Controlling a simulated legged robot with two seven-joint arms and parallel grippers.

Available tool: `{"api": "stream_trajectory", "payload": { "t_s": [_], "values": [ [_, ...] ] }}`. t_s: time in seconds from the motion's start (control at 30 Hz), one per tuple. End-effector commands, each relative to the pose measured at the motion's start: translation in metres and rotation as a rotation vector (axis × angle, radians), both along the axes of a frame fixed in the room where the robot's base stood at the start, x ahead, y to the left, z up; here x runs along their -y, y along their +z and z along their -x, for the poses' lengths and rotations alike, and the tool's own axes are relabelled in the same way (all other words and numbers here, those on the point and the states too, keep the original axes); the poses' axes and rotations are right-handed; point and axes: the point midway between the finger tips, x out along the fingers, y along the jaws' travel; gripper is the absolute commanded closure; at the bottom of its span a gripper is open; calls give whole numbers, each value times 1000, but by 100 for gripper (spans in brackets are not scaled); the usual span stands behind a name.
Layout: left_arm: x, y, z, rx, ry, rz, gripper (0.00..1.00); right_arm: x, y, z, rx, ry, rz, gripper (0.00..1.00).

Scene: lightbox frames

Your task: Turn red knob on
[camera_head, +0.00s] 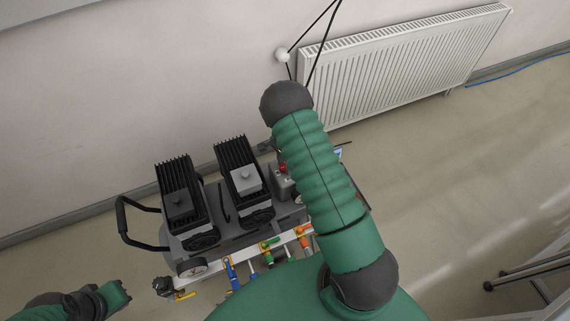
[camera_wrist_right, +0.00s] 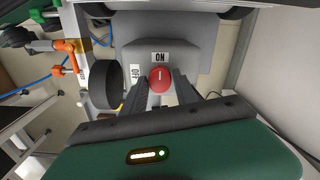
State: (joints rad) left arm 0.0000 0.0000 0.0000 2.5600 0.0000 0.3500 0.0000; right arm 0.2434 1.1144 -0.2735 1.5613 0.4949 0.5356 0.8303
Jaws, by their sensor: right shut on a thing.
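The red knob (camera_wrist_right: 160,79) sits on a grey switch box (camera_wrist_right: 190,45) in the right wrist view. An ON label (camera_wrist_right: 160,57) is above it and an OFF label (camera_wrist_right: 135,73) is to its left. A short pale mark on the knob runs roughly upright, toward ON. My right gripper (camera_wrist_right: 161,84) has a finger on each side of the knob and is shut on it. In the head view the knob (camera_head: 283,168) shows small beside my green right arm, which hides most of that gripper. My left arm's end (camera_head: 115,295) is at the lower left; its jaws are unclear.
The machine carries two black finned blocks (camera_head: 178,200) and a black side handle (camera_head: 135,222). Several coloured valves (camera_head: 268,248) line its front rail. A white radiator (camera_head: 400,70) is on the wall behind. Open floor (camera_head: 460,180) lies to the right.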

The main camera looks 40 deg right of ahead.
Motion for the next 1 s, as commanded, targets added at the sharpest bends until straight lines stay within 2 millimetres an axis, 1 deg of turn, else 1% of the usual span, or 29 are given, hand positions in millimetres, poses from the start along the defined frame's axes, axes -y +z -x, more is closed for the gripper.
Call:
{"api": "stream_trajectory", "payload": {
  "t_s": [0.03,0.17,0.47,0.57,0.67,0.9,1.0],
  "values": [
    [0,0,0,0,0,0,100,1,1,-3,7,-2,3,61],
    [0,0,0,0,0,0,100,1,1,-2,5,-1,2,44],
    [0,0,0,0,0,0,100,0,1,-1,3,0,1,43],
    [0,2,0,0,0,0,100,0,10,-1,3,0,0,43],
    [0,6,0,0,0,0,100,0,30,-2,5,0,1,43],
    [0,17,0,0,0,0,100,1,102,-3,7,1,2,43],
    [0,21,0,0,0,0,100,1,129,-3,7,0,1,43]
  ]
}}
